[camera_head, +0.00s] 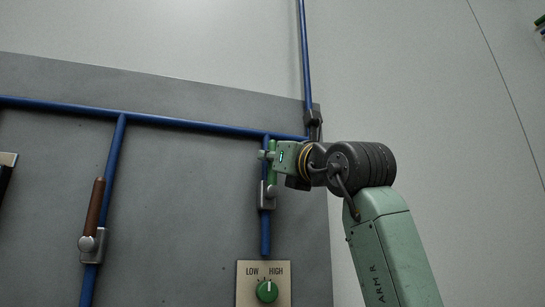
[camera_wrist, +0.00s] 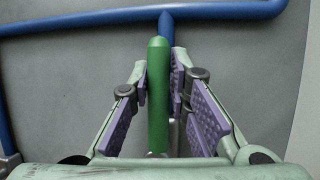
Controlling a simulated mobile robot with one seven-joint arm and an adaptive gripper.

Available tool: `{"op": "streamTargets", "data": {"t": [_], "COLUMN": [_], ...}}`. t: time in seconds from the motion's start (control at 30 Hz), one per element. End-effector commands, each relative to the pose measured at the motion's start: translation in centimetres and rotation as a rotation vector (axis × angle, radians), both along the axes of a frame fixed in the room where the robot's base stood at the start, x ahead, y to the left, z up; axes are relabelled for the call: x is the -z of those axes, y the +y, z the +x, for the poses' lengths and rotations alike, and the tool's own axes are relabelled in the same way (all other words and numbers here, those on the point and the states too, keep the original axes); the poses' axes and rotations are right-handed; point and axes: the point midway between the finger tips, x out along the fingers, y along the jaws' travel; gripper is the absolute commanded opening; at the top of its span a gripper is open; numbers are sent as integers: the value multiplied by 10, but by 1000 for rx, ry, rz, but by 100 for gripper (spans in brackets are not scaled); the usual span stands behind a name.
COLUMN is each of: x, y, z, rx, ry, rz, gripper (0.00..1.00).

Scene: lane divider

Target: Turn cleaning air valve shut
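A green valve handle (camera_head: 272,163) stands upright, in line with a short vertical blue pipe, above a grey valve body (camera_head: 267,195). My gripper (camera_head: 268,156) reaches it from the right. In the wrist view, the green handle (camera_wrist: 158,95) runs up between my purple-padded fingers (camera_wrist: 159,80). The finger pads lie close against both its sides, and its rounded top shows beyond the fingertips. A second valve on the left has a brown handle (camera_head: 95,205), also upright along its pipe. I see no label naming either valve.
A LOW/HIGH plate (camera_head: 248,293) with a green knob (camera_head: 267,290) is below the green-handled valve. A horizontal blue pipe (camera_head: 190,123) crosses the grey panel (camera_head: 180,200) just above the handle. Another blue pipe (camera_head: 304,50) rises at the panel's right edge.

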Motion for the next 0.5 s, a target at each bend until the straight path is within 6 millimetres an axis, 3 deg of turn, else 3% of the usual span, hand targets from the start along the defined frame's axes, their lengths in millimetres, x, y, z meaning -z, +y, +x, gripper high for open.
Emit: {"op": "streamTargets", "data": {"t": [0.2, 0.5], "x": [0, 0], "y": [1, 2], "z": [-1, -1], "rx": [-3, -4], "ry": [-1, -1], "rz": [-1, -1], "gripper": [0, 0]}}
